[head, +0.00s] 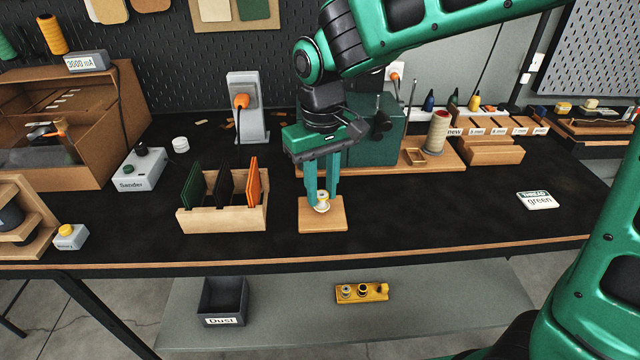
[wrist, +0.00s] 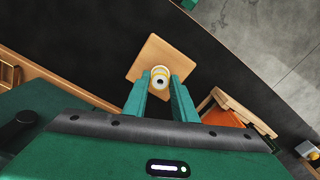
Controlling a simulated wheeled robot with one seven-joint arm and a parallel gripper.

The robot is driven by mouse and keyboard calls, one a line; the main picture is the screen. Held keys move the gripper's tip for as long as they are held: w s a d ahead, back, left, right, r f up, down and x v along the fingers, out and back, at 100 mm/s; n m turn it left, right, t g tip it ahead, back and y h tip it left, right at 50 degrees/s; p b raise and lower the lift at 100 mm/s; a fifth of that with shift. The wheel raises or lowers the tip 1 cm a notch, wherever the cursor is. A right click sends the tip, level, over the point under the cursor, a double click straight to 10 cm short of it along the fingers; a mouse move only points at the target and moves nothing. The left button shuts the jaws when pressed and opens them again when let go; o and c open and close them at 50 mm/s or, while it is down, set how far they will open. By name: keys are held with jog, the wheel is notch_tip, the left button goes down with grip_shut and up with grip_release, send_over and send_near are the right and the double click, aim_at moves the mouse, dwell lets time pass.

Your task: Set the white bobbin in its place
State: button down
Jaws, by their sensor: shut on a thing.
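The white bobbin (head: 322,201) is between the fingertips of my gripper (head: 323,198), which is shut on it. It is over a small square wooden block (head: 323,222) on the black table. In the wrist view the white bobbin (wrist: 160,77) sits between the two green fingers, with the wooden block (wrist: 150,53) behind it. I cannot tell whether the bobbin touches the block. A yellow bobbin rack (head: 362,292) with several small bobbins lies on the lower shelf.
A wooden holder (head: 222,217) with several upright panels stands left of the block. A green machine (head: 375,135) on a wooden base is behind my gripper. The table between block and card is clear.

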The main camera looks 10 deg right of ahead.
jog(key=shift+f, duration=0.7)
jog(key=c, duration=1.4)
grip_release()
jog(key=shift+o, duration=0.2)
notch_tip(320, 180, up, 11)
jog(key=shift+f, duration=0.15)
jog(key=shift+w, duration=0.1)
